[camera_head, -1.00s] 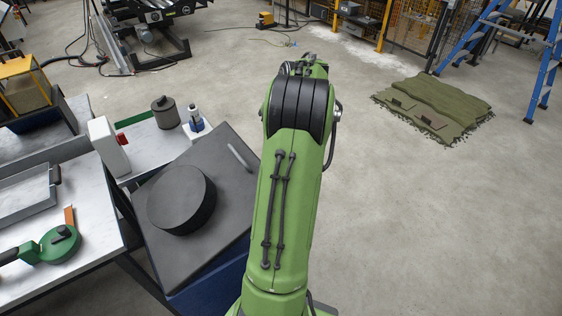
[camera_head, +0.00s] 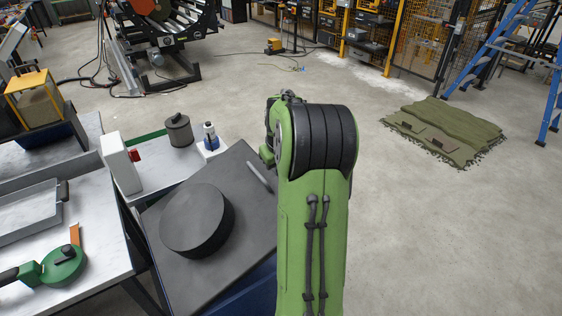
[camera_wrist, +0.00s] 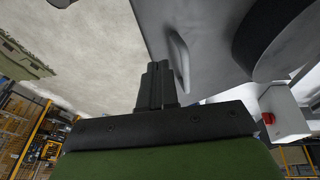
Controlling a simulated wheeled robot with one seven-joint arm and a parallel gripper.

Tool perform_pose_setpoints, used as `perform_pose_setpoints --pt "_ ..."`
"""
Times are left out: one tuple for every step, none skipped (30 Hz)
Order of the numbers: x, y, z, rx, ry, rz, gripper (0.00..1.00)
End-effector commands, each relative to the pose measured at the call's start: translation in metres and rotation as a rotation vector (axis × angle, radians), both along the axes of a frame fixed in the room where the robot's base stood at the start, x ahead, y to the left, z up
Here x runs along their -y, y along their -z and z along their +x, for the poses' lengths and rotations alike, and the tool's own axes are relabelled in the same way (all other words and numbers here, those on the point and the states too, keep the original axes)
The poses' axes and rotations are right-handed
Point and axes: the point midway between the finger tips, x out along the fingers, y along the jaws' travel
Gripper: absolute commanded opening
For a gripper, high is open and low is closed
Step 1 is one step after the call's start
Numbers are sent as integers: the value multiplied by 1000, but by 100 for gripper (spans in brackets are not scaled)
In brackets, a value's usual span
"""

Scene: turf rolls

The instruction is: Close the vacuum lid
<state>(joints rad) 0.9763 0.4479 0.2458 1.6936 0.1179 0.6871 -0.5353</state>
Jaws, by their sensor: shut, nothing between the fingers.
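The vacuum lid (camera_head: 165,265) is a dark grey square plate above a blue body (camera_head: 250,292) at the lower middle of the head view. A round black disc (camera_head: 197,218) sits on the plate, and a pale bar handle (camera_head: 259,177) is near its far right edge. I cannot tell how far open the lid is. In the wrist view, the lid (camera_wrist: 205,40), disc (camera_wrist: 285,35) and handle (camera_wrist: 179,58) show at upper right. My gripper (camera_wrist: 158,72) is shut and empty, close beside the handle in the picture; contact is unclear. My arm hides it in the head view.
A bench (camera_head: 85,240) with a green tool (camera_head: 60,265) and a grey tray stands left. A white box (camera_head: 121,163), grey canister (camera_head: 179,130) and small bottle (camera_head: 210,136) stand behind the lid. Turf (camera_head: 440,130) and a blue ladder (camera_head: 500,45) are right, beyond open floor.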

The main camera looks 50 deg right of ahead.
Motion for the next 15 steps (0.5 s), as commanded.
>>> perform_pose_setpoints --pt "2 13 2 -3 0 4 0" --pt "4 19 4 -2 -1 4 0" --pt "5 27 6 -3 1 4 0" --pt "7 33 7 -2 1 3 0" --pt "9 38 5 -2 2 3 0" --pt "12 45 4 -1 3 3 0" --pt "13 49 4 -1 3 3 0" --pt "15 53 3 -1 2 3 0" --pt "17 57 3 0 2 2 0" --pt "17 59 3 0 1 1 0" --pt "18 61 3 0 1 1 0" --pt "19 63 2 0 0 1 0" --pt "19 64 2 0 0 0 0" --pt "19 64 2 1 0 0 0" --pt "20 65 2 1 0 0 0"
